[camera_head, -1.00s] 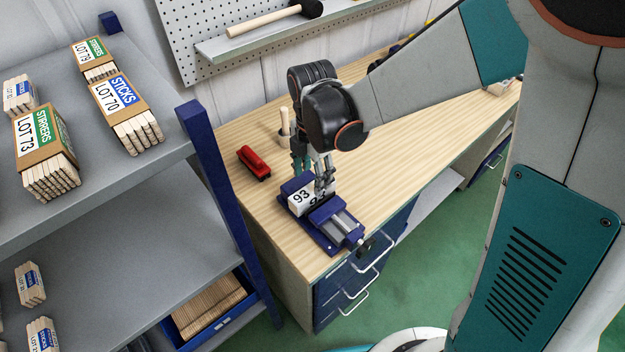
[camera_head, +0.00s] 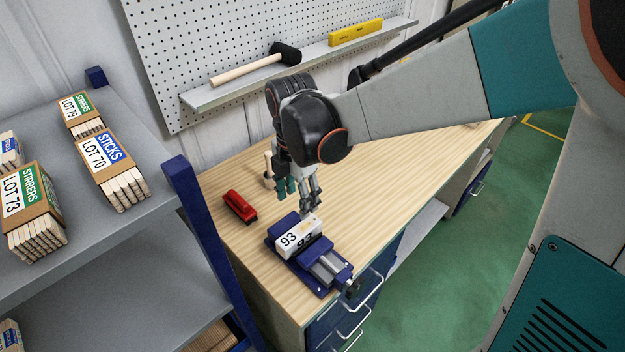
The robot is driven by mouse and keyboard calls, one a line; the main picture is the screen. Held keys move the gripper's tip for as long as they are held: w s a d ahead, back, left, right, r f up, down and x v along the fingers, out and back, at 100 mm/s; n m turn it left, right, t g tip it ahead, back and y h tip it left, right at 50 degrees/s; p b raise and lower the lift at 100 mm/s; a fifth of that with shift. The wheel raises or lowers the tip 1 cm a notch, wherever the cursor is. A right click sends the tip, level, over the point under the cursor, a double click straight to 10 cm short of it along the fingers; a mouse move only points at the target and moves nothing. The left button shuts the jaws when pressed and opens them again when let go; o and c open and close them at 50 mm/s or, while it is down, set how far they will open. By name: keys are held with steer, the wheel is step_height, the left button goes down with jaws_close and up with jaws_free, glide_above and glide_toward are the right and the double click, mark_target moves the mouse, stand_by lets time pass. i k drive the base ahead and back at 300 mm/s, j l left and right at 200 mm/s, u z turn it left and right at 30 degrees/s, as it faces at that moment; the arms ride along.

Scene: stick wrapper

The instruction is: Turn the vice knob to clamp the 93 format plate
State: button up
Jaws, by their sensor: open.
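The blue vice (camera_head: 318,262) sits on the wooden workbench near its front edge. The white format plate marked 93 (camera_head: 297,238) rests in the vice between its jaws. I cannot tell whether the jaws touch it on both sides. The dark vice knob (camera_head: 351,288) is at the front right end of the vice, by the bench edge. My gripper (camera_head: 298,203) is open and empty, pointing down above and behind the plate, apart from it and from the knob.
A red tool (camera_head: 240,206) lies on the workbench (camera_head: 390,170) left of the vice. A wooden-handled item (camera_head: 268,168) stands behind my gripper. Shelving (camera_head: 75,185) with stick bundles stands at the left. A mallet (camera_head: 255,65) lies on the wall shelf. The bench to the right is clear.

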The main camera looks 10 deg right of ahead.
mark_target(354, 286)
steer(key=k+j, duration=0.4)
steer(key=j, duration=0.15)
steer(key=k+j+z, duration=0.15)
steer(key=k+j, duration=0.2)
steer(key=j, duration=0.25)
